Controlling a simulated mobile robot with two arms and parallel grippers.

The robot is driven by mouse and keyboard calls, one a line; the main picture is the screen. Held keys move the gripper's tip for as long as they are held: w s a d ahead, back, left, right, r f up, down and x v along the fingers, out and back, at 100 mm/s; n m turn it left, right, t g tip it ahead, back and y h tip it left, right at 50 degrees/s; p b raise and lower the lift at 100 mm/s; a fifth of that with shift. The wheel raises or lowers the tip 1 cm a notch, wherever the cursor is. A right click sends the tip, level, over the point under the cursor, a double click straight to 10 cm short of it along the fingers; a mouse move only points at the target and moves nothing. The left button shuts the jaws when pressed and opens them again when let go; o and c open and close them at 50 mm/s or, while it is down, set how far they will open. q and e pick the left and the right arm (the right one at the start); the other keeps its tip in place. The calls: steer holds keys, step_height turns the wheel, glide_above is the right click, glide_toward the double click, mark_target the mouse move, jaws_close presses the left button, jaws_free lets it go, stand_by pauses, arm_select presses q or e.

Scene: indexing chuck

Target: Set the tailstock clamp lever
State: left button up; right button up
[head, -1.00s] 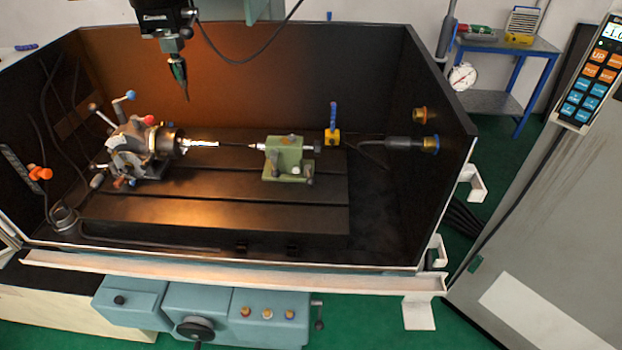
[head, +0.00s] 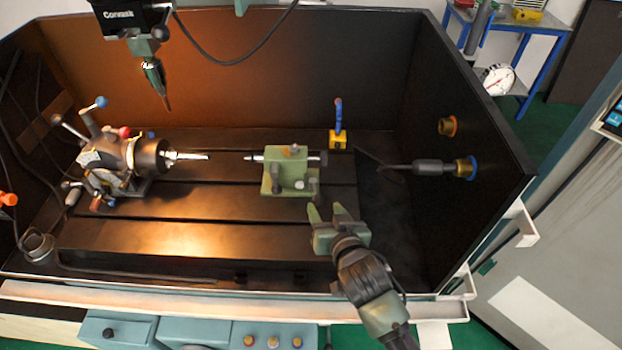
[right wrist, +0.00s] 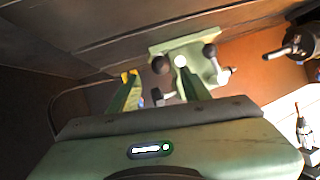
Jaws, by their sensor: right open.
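The green tailstock (head: 290,172) stands on the dark slotted table, right of the chuck. A dark lever (head: 316,184) shows at its front right side. In the right wrist view the tailstock (right wrist: 190,48) has two dark knobs and a white round end; which belongs to the clamp lever I cannot tell. My right gripper (head: 329,211) is open and empty, just in front and to the right of the tailstock. In the right wrist view its fingers (right wrist: 157,82) point towards the tailstock and the left dark knob (right wrist: 160,65). Contact is not visible. My left gripper is out of view.
The indexing chuck (head: 120,160) with coloured-knob levers stands left. A spindle with a pointed tool (head: 155,82) hangs above. A yellow base with a blue handle (head: 339,138) stands behind the tailstock. The enclosure's dark walls and white front rim (head: 200,302) bound the space.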

mark_target(319, 200)
steer(key=shift+w+a, duration=0.2)
steer(key=shift+w, duration=0.15)
steer(key=x, duration=0.3)
steer(key=shift+w+p, duration=0.15)
steer(key=shift+p, duration=0.2)
steer(key=shift+x, duration=1.15)
steer(key=shift+a+f, duration=0.1)
steer(key=c, duration=0.9)
jaws_close()
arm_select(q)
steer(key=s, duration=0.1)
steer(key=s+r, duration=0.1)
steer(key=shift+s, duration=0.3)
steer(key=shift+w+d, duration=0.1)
